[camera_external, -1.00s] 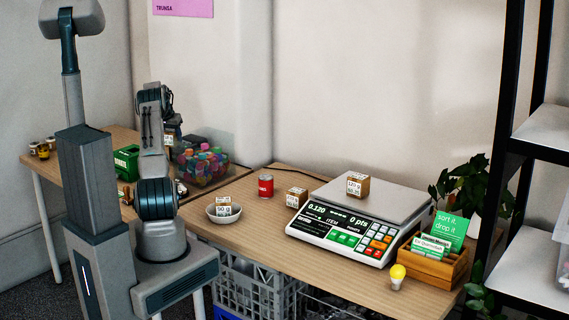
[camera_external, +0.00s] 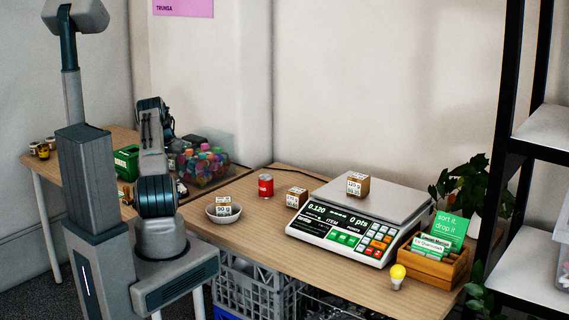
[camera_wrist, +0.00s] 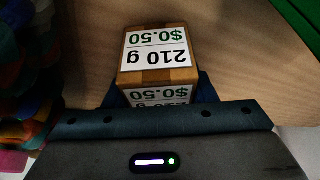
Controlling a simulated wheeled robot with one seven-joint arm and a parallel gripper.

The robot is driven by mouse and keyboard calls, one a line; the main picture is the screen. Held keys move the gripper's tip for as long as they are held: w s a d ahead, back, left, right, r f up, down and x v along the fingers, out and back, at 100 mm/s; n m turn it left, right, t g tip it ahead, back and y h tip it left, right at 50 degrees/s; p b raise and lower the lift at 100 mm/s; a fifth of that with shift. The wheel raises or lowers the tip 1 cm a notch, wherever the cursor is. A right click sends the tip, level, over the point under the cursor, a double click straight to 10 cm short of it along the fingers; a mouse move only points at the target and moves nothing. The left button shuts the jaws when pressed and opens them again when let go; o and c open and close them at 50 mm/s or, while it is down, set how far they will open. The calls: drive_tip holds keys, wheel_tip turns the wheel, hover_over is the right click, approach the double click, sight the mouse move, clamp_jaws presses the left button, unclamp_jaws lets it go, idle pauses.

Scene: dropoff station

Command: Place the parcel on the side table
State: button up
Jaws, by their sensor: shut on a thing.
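The parcel (camera_wrist: 160,55) is a small brown box with white labels reading "210 g" and "$0.50" in the wrist view. My gripper (camera_wrist: 160,92) is shut on it, with dark blue fingers at its two sides. Below the parcel is a pale wooden surface; I cannot tell whether the two touch. In the external view, the side table (camera_external: 88,148) is the wooden table at the left, behind my arm. My arm reaches over it and hides the gripper and parcel there.
On the side table are a green box (camera_external: 126,161), a clear bin of coloured pieces (camera_external: 206,164) and small jars (camera_external: 42,149).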

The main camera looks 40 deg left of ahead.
drive_tip(key=o, duration=0.8)
drive_tip(key=shift+f, duration=0.1)
drive_tip(key=shift+o, duration=0.2)
drive_tip(key=r, duration=0.6)
drive_tip(key=s+r+b, duration=0.1)
drive_tip(key=r, duration=0.3)
drive_tip(key=shift+d+r, duration=0.1)
drive_tip(key=shift+d, duration=0.15)
